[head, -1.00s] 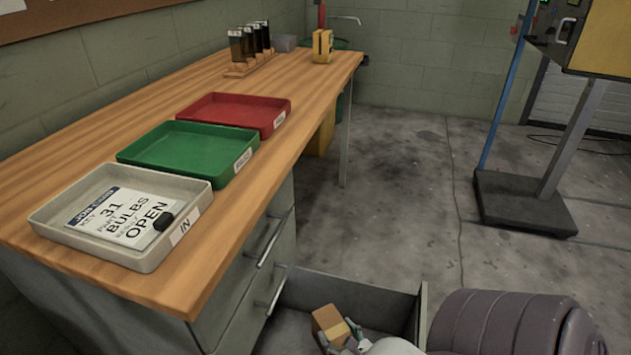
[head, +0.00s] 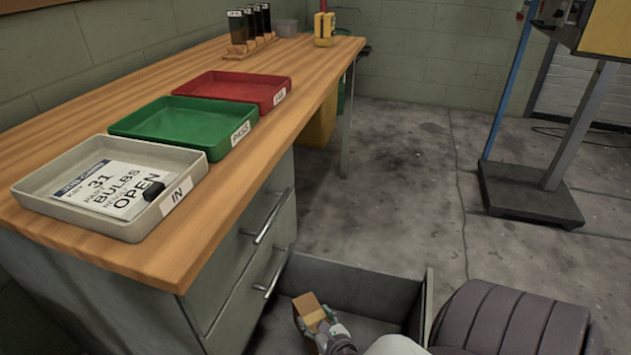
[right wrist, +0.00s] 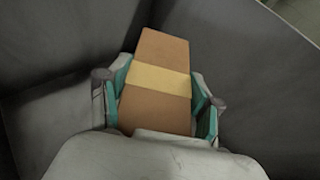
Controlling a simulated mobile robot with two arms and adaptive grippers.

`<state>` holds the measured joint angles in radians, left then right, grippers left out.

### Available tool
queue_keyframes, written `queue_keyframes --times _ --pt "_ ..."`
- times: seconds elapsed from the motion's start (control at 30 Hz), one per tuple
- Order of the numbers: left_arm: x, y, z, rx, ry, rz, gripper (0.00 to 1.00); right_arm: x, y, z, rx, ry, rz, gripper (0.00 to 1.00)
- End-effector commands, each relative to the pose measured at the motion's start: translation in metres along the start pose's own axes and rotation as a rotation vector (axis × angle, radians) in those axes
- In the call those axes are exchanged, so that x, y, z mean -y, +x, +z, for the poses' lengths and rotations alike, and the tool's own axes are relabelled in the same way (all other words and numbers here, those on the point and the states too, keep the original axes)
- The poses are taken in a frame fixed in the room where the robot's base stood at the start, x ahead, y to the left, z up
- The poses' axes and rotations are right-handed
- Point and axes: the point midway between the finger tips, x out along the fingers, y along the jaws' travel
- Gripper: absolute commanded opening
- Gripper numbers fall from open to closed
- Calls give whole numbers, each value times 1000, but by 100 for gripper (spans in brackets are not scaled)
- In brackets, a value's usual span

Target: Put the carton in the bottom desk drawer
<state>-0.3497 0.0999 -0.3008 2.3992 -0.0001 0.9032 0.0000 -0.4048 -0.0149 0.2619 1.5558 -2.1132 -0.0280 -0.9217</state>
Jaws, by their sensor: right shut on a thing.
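The carton (head: 309,309) is a small brown box with a paler yellowish band. My right gripper (head: 316,325) is shut on it, inside the outline of the open bottom desk drawer (head: 362,284). In the right wrist view the carton (right wrist: 160,102) sits between the two teal-padded fingers of the right gripper (right wrist: 159,98), with grey drawer walls around it. I cannot tell whether the carton touches the drawer floor. The drawer is pulled out from the grey desk (head: 215,293), and its near part is hidden. My left gripper is not in view.
On the wooden desktop (head: 225,178) stand a white tray (head: 50,205) with a card, a green tray (head: 140,148) and a red tray (head: 262,96). Upper drawer fronts with bar handles are shut. Open concrete floor lies beyond the drawer.

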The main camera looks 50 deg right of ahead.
Motion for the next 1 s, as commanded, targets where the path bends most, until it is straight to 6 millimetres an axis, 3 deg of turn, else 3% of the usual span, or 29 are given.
queue_keyframes --times 0.77,0.8,0.93,1.0 --pt "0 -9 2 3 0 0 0 1 5 -10 3 0 -1 0" --pt "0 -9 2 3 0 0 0 1 5 -11 1 0 -1 69" --pt "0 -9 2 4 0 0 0 1 5 -11 1 0 -1 89" --pt "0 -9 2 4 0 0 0 0 5 -11 1 0 -1 89"
